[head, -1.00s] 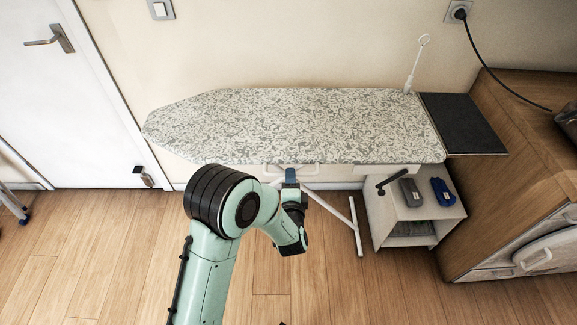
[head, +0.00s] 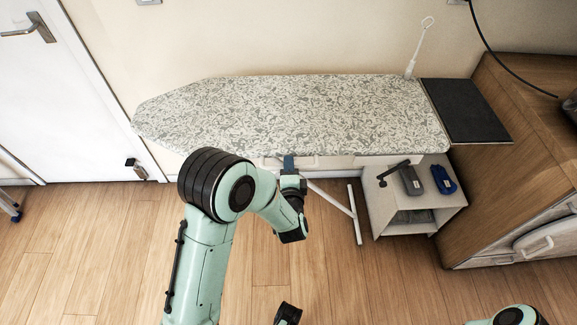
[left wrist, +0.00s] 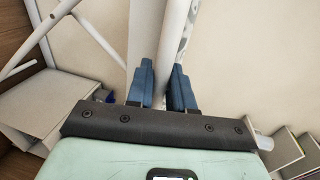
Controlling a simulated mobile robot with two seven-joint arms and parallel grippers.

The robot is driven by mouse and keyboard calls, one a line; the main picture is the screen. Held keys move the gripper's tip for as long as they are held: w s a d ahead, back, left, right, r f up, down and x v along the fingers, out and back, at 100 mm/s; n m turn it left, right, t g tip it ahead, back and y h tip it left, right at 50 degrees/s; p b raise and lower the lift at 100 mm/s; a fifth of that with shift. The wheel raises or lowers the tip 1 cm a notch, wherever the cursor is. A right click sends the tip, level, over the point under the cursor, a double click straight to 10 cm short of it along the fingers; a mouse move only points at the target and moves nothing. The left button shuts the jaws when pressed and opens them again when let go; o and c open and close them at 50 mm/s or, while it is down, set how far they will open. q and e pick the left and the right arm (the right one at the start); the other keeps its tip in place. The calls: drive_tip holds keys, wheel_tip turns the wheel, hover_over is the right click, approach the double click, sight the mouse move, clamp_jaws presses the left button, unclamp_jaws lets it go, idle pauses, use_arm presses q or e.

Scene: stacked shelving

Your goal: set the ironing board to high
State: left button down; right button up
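The ironing board (head: 300,110), with a grey-and-white patterned cover, stands level along the wall in the head view. Part of a white leg (head: 352,213) and a pale rail (head: 305,161) show beneath its front edge. In the left wrist view, the fingers (left wrist: 161,85) are a small gap apart, with a white bar (left wrist: 175,30) in line with the gap. I cannot tell whether they press on it. My right gripper's fingers are not seen.
A small white shelf unit (head: 385,212) with two shoe-like dark items stands under the board's right end. A wooden cabinet (head: 545,110) is at the right, a white door (head: 70,100) at the left.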

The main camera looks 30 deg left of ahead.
use_arm(q)
drive_tip(key=shift+r, duration=0.1)
wheel_tip(320, 180, up, 7)
drive_tip(key=p, duration=0.6)
drive_tip(key=shift+w+a, duration=0.1)
drive_tip(key=shift+w, duration=0.05)
drive_tip(key=shift+f, duration=0.2)
drive_tip(key=c, duration=1.1)
unclamp_jaws()
drive_tip(key=shift+c, duration=0.2)
drive_tip(key=shift+f, duration=0.1)
